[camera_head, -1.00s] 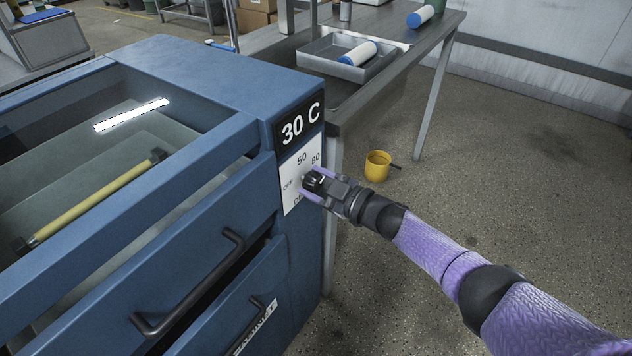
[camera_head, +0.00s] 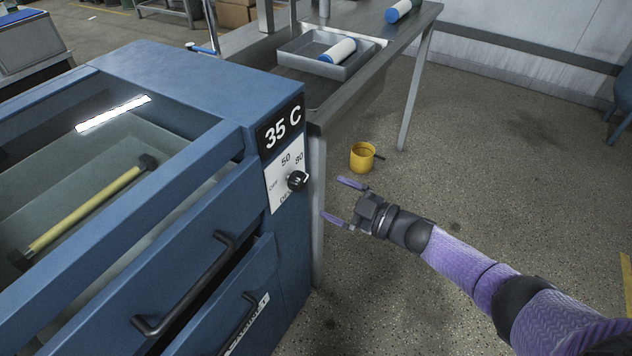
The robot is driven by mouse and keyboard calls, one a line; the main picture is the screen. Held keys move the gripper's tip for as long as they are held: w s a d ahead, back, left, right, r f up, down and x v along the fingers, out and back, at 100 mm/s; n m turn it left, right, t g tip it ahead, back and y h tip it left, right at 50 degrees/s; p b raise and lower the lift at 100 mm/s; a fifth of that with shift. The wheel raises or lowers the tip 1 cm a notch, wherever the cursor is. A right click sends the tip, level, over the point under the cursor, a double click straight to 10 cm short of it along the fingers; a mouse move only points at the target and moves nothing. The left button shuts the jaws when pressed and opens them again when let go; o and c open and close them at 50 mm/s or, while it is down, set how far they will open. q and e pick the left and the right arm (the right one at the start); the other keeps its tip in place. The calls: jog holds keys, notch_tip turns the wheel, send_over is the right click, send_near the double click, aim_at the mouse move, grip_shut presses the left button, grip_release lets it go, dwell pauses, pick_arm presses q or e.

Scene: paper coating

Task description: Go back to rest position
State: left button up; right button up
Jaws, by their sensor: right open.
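My right gripper (camera_head: 340,201) is open and empty, with its two purple fingers spread apart. It hangs in the air to the right of the blue machine (camera_head: 165,68), clear of the black dial knob (camera_head: 297,181). The knob is on a white dial panel (camera_head: 277,188) marked 50 and 80; part of the other lettering is hard to read. The display (camera_head: 282,131) above the panel reads 35 C. My left gripper is not in view.
A metal table (camera_head: 345,98) stands behind the machine, bearing a tray (camera_head: 359,70) with a white-and-blue roller (camera_head: 338,51). A yellow cup (camera_head: 362,157) shows beyond my gripper. Two handles (camera_head: 190,290) stick out from the machine's front.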

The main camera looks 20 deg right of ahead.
jog(key=shift+s+d, duration=0.3)
jog(key=shift+s, duration=0.1)
jog(key=s+d+f+m+g+h, duration=0.25)
jog(key=s+f+m+h, duration=0.2)
jog(key=s+f, duration=0.65)
jog(key=s+d+f+m+g+h, duration=0.1)
jog(key=s+f+m+g+h, duration=0.25)
jog(key=s+f+h, duration=0.65)
jog(key=s+a+f+m+g+y, duration=0.1)
jog(key=s+f+g, duration=0.3)
jog(key=s, duration=0.8)
jog(key=s+a+f+m+g+y, duration=0.1)
jog(key=s+f+g, duration=0.3)
jog(key=s, duration=0.9)
jog(key=shift+s+a+f+g+y+p, duration=0.3)
jog(key=shift+a+f+g+y+p, duration=0.1)
jog(key=shift+a+f, duration=0.25)
